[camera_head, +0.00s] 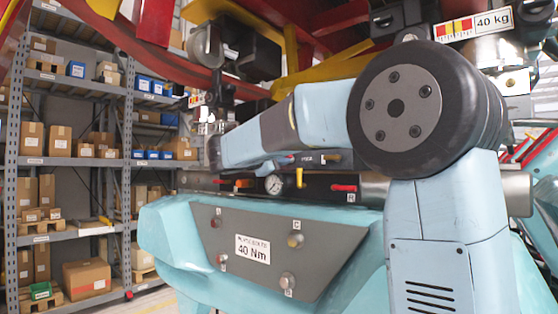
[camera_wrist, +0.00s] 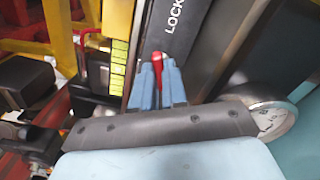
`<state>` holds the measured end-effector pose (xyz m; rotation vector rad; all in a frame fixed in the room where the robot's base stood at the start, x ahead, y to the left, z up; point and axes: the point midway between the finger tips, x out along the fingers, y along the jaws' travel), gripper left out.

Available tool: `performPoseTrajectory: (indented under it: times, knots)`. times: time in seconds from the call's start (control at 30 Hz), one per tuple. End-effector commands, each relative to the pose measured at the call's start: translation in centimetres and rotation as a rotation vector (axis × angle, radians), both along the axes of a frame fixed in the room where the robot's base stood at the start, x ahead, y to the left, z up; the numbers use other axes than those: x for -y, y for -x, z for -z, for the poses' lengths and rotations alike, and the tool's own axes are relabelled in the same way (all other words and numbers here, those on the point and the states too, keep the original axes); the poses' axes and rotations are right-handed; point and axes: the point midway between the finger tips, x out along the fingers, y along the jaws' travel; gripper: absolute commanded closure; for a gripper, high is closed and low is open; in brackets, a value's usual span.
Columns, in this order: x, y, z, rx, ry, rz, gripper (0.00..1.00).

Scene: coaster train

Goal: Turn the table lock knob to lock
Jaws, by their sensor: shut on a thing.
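The table lock knob (camera_wrist: 157,58) is a small red handle in the wrist view, beside a dark strip (camera_wrist: 176,28) with white lettering that reads LOCK. My gripper (camera_wrist: 158,78) has its two blue fingers on either side of the knob and is shut on it. The red tip sticks out between the fingertips, and the lower part of the knob is hidden by them. In the head view my arm reaches left across the dark panel (camera_head: 318,159), and the fingers are hard to make out there.
A pressure gauge (camera_head: 274,184) sits just below the arm; it also shows in the wrist view (camera_wrist: 270,118). A red lever (camera_head: 343,188) is to its right. A teal table body (camera_head: 160,235) with a grey 40 Nm plate (camera_head: 330,250) lies in front. Shelves (camera_head: 75,160) stand left.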

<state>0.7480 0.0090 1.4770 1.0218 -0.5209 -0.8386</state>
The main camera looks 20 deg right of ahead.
Motion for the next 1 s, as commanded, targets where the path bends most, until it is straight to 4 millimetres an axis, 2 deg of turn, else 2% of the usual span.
performPoseTrajectory:
  times: [0.5, 1.0]
  knots:
    - [0.29, 0.09, 0.69, 0.299, -0.226, 0.011, 1.0]
    - [0.25, 0.04, 0.87, 0.377, -0.284, 0.01, 1.0]
